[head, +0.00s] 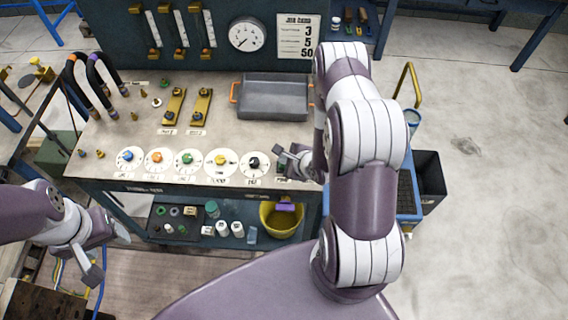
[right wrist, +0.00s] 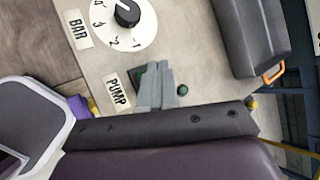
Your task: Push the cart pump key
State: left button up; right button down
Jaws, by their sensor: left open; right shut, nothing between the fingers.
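The pump key shows in the right wrist view as a small dark green block (right wrist: 140,76) beside the white PUMP label (right wrist: 115,92). My right gripper (right wrist: 160,72) is shut and empty, its fingertips over the key and hiding much of it. I cannot tell whether they touch it. In the head view my right gripper (head: 284,158) is at the front right of the cart top (head: 215,135), just right of the black-knobbed dial (head: 254,165). My left gripper (head: 108,252) is open and empty, low at the left, away from the cart top.
A row of several dials runs along the cart's front edge. A grey tray (head: 272,97) with orange handles lies behind my right gripper. A small green button or lamp (right wrist: 182,90) is close to its fingers. A yellow bucket (head: 281,222) stands on the lower shelf.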

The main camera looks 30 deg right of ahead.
jog(key=shift+f+b, duration=0.35)
jog(key=shift+f, duration=0.15)
dwell(0.3)
jog(key=shift+r, duration=0.1)
jog(key=shift+r+p, duration=0.85)
jog(key=shift+p, duration=0.05)
notch_tip(320, 180, up, 6)
jog(key=p, duration=0.5)
jog(key=shift+p, duration=0.3)
